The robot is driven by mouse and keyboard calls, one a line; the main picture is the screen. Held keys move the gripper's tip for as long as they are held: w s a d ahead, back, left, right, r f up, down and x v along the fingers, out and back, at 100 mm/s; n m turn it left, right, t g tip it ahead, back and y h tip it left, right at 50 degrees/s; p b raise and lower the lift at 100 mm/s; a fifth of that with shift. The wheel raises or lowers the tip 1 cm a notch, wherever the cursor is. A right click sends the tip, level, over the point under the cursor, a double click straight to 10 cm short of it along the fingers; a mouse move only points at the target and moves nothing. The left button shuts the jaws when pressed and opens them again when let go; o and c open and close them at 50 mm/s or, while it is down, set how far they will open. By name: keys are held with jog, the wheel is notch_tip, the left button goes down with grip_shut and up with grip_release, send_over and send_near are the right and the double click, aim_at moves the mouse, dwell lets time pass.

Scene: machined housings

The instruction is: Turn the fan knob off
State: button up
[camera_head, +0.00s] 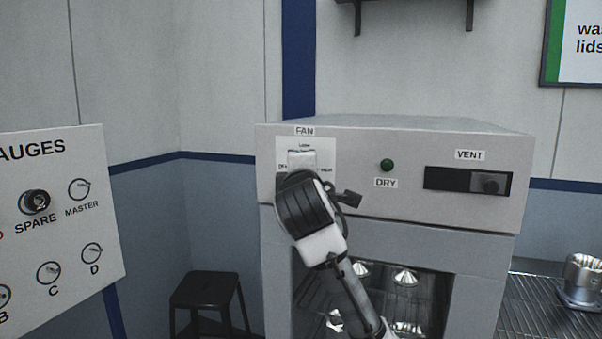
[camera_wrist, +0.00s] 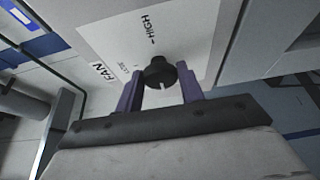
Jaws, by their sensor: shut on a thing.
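The black fan knob (camera_wrist: 160,72) sits on a white dial plate (camera_head: 324,152) at the upper left of the machine's front. The plate has a FAN label above it, LOW at its top, a partly covered label at its left and HIGH at its right. In the wrist view the knob lies between the two purple fingers of my gripper (camera_wrist: 160,84), which is shut on it. A pale mark shows at the knob's lower edge in that view. In the head view my gripper (camera_head: 302,165) covers the knob, so its setting there is hidden.
To the right on the same panel are a green DRY button (camera_head: 387,165) and a VENT slider (camera_head: 490,183). An open bay with metal parts (camera_head: 405,278) lies below. A gauge board (camera_head: 60,215) stands left, and a black stool (camera_head: 208,298) is on the floor.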

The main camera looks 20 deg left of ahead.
jog(key=o, duration=1)
jog(key=b+v, duration=0.4)
jog(key=v, duration=0.9)
jog(key=shift+s+d, duration=0.1)
jog(key=shift+s, duration=0.3)
